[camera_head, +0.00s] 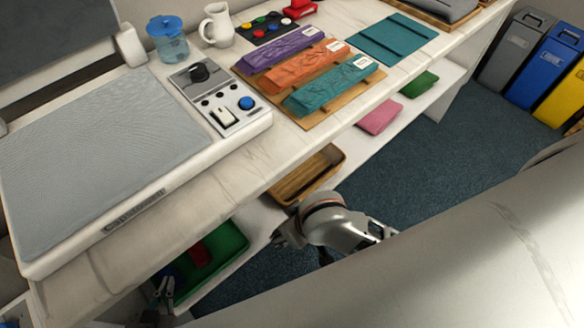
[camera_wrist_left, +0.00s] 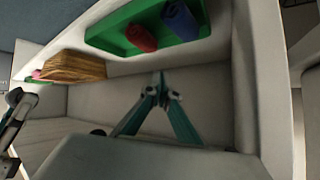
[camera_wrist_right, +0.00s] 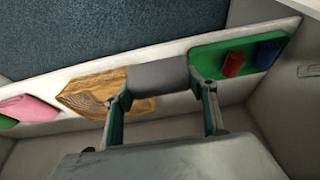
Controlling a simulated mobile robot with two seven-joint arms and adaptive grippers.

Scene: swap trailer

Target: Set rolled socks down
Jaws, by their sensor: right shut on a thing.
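A grey rolled pair of socks (camera_wrist_right: 158,77) is held between the fingers of my right gripper (camera_wrist_right: 162,95), in front of the lower shelf. In the right wrist view it is raised near a wooden tray (camera_wrist_right: 95,92) and a green tray (camera_wrist_right: 205,52). A red roll (camera_wrist_right: 233,64) and a blue roll (camera_wrist_right: 267,55) lie in the green tray. The green tray also shows in the head view (camera_head: 232,241). My left gripper (camera_wrist_left: 160,82) has its fingertips together and is empty, below the green tray in its wrist view. The right fingertips are hidden in the head view.
The upper counter holds a grey-topped machine (camera_head: 100,150), folded purple, orange and teal garments (camera_head: 328,85) on a board, a blue-lidded jar (camera_head: 168,40) and a white jug (camera_head: 218,24). Folded pink cloth (camera_head: 380,118) lies on the lower shelf. Bins (camera_head: 540,60) stand at far right.

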